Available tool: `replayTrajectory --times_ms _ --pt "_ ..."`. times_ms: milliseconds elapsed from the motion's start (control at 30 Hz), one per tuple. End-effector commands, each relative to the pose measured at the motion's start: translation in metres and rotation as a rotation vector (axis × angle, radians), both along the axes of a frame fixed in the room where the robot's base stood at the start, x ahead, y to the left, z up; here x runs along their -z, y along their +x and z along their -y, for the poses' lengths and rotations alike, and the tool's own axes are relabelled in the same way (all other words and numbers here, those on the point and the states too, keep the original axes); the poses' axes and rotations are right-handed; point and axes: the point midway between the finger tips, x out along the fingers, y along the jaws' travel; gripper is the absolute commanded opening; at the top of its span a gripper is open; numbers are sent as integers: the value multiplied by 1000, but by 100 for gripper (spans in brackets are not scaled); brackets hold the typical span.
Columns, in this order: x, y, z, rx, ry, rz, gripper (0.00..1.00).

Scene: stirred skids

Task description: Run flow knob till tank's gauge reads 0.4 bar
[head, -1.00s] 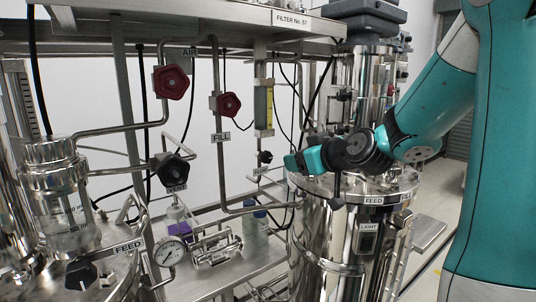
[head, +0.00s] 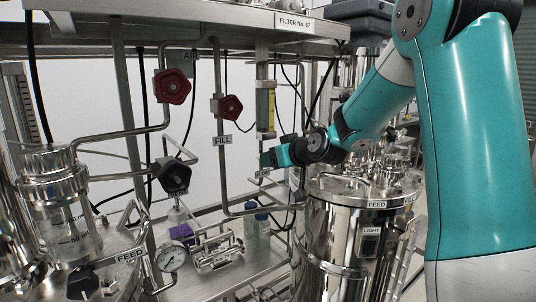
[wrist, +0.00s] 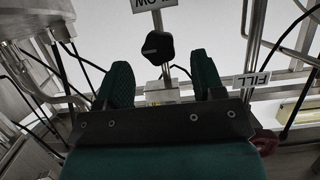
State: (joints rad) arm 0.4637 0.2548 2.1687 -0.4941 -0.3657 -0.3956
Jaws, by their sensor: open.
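The black flow knob (wrist: 158,47) shows in the wrist view under an upside-down FLOW label (wrist: 154,4). My gripper (wrist: 161,66) is open and empty, its two dark green fingers apart. The knob appears between the fingertips in the picture and a little beyond them, with no contact visible. In the head view my gripper (head: 267,160) is just below the yellow flow tube (head: 265,108) and hides the knob. A round white gauge (head: 171,258) stands beside the left glass-topped vessel (head: 68,225). Its needle is too small to read surely.
Red knobs (head: 172,86) and (head: 230,107) sit on pipes left of my gripper, with a black vent knob (head: 174,175) lower left. The FILL label (wrist: 251,80) and pipe are close to one finger. A steel tank (head: 340,235) stands below my arm.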

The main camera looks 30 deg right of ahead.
Motion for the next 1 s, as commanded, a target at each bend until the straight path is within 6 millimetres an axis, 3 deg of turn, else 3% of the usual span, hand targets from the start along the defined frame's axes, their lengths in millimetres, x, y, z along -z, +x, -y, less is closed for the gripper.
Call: replayTrajectory --times_ms 100,267,633,667,867,1000 --pt "7 20 -1 -1 0 -2 62" --pt "14 37 0 2 -1 0 62" --pt "18 43 0 2 -1 1 62" --pt "18 43 0 2 -1 1 60" --pt "18 43 0 2 -1 1 14" --pt "19 43 -1 0 -10 2 13"
